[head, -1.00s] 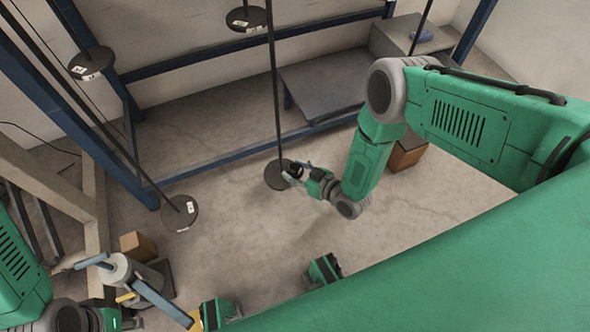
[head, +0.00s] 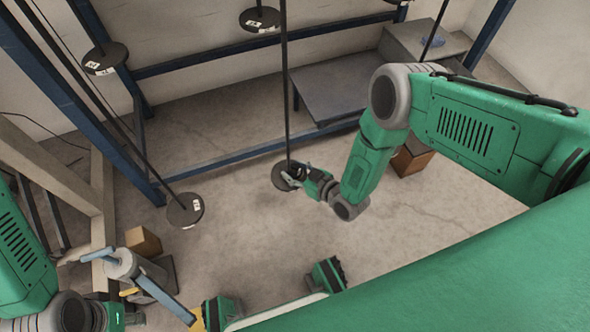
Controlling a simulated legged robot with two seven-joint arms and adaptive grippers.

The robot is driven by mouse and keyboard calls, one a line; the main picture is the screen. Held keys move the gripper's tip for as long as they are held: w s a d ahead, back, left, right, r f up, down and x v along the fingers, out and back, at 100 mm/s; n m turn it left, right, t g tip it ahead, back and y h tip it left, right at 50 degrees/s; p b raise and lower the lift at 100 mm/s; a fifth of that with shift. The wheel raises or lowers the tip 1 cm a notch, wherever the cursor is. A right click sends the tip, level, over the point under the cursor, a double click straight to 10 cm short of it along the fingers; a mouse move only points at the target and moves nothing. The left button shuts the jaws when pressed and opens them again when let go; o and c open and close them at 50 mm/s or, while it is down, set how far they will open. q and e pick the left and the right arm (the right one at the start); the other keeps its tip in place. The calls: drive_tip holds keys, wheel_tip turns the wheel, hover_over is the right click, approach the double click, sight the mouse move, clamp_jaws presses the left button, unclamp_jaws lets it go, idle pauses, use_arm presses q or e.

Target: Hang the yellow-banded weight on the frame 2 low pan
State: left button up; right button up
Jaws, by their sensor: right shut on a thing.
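My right gripper (head: 293,178) is at a low dark round pan (head: 279,178) hanging on a long rod. It is shut on a small dark thing that the fingers mostly hide. I see no yellow band on it, so I cannot tell whether it is the yellow-banded weight. Whether it touches the pan is unclear. Another low pan (head: 183,212) with a white label hangs to the left. I can read no frame numbers. My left gripper (head: 133,318) is at the lower left, small and partly hidden; its jaws are unclear.
Higher labelled pans (head: 107,60) and (head: 262,17) hang from the blue frame (head: 240,58). A grey cylinder with blue bars (head: 122,263) stands lower left near a brown box (head: 144,241). Another brown box (head: 410,160) and a grey platform (head: 340,88) stand behind. Middle floor is clear.

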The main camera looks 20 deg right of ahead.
drive_tip(key=shift+w+a, duration=0.45)
drive_tip(key=shift+a, duration=0.35)
idle(0.4)
drive_tip(key=shift+f, duration=0.35)
idle(0.4)
drive_tip(key=o, duration=1.3)
drive_tip(key=shift+p+v, duration=0.9)
drive_tip(key=shift+v, duration=0.3)
drive_tip(key=shift+p+v, duration=1.4)
drive_tip(key=shift+v, duration=0.9)
drive_tip(key=shift+s, duration=0.1)
